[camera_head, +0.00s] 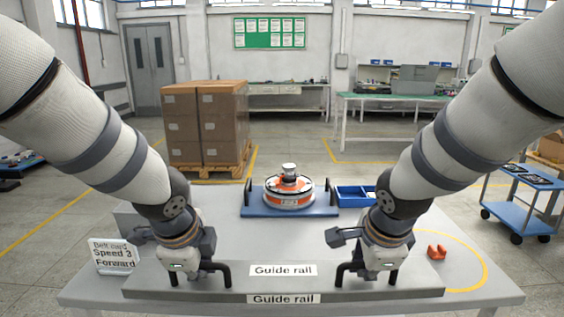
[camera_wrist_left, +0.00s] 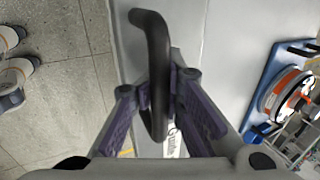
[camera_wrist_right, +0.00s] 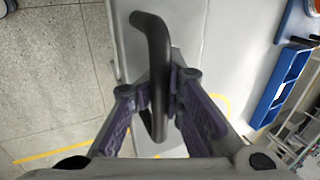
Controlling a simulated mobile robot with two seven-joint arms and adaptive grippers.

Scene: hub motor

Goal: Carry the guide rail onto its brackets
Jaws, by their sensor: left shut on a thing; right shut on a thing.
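The guide rail (camera_head: 320,284) is a long grey bar along the front of the table, with "Guide rail" labels and two black handles. My left gripper (camera_head: 186,272) is shut on the left handle (camera_head: 222,268); the left wrist view shows this handle (camera_wrist_left: 157,60) between the fingers. My right gripper (camera_head: 376,272) is shut on the right handle (camera_head: 344,268), which also shows in the right wrist view (camera_wrist_right: 157,60). The rail looks about level. I cannot tell whether it touches the table. I cannot make out the brackets.
On the grey table (camera_head: 250,240), an orange and white hub motor (camera_head: 289,194) sits on a blue base (camera_head: 262,212). A blue bin (camera_head: 350,198) is beside it. A card (camera_head: 113,257) stands left. A small red part (camera_head: 437,252) lies right within a yellow arc.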

